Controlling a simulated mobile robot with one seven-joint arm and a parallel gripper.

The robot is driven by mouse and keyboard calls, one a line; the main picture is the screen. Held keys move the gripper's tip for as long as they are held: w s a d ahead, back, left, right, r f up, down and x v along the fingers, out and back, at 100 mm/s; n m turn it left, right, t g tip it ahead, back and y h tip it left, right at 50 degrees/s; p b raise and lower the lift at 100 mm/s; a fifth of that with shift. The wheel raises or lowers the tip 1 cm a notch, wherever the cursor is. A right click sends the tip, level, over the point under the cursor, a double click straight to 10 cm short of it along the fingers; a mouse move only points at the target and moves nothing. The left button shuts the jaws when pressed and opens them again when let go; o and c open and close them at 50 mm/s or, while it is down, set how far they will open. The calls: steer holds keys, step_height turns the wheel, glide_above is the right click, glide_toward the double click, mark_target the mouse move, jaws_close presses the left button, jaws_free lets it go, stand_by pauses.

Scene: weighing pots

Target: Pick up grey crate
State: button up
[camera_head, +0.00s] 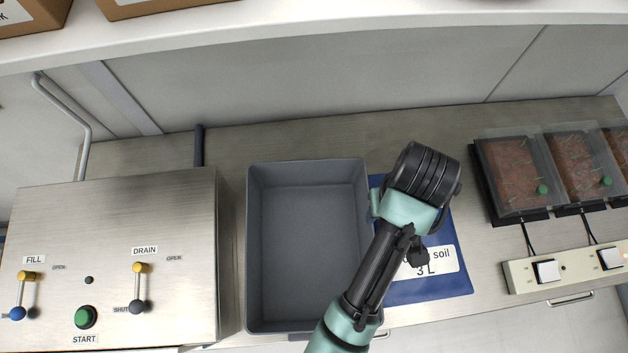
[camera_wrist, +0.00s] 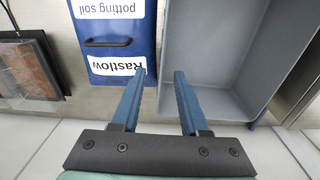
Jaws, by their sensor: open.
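The grey crate (camera_head: 305,174) is an open, empty rectangular bin standing upright on the steel counter, left of my arm in the head view. In the wrist view the crate (camera_wrist: 225,55) fills the upper right. My gripper (camera_wrist: 160,74) is open, with two blue fingers pointing at the crate's near side wall. In that view one finger overlaps the crate's inside and the other overlaps the blue bag, with the rim between them. Whether the fingers reach below the rim or touch it cannot be told. In the head view my wrist hides the fingers.
A blue potting soil bag (camera_head: 440,275) lies right of the crate, partly under my arm. A steel control box (camera_head: 120,230) with levers stands close on the left. Covered trays (camera_head: 515,175) and a switch strip (camera_head: 570,264) are at the right. A shelf (camera_head: 300,25) overhangs the back.

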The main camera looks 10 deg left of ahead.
steer(key=shift+g, duration=0.3)
steer(key=f, duration=0.4)
steer(key=s+f, duration=0.1)
steer(key=f, duration=0.2)
steer(key=shift+f, duration=0.1)
steer(key=shift+s+f+p, duration=0.15)
steer(key=shift+f+p, duration=0.05)
steer(key=shift+f, duration=1.15)
steer(key=shift+s+f+p, duration=0.1)
steer(key=shift+f+p, duration=0.05)
steer(key=shift+f, duration=1.2)
jaws_close()
steer(key=shift+r, duration=0.1)
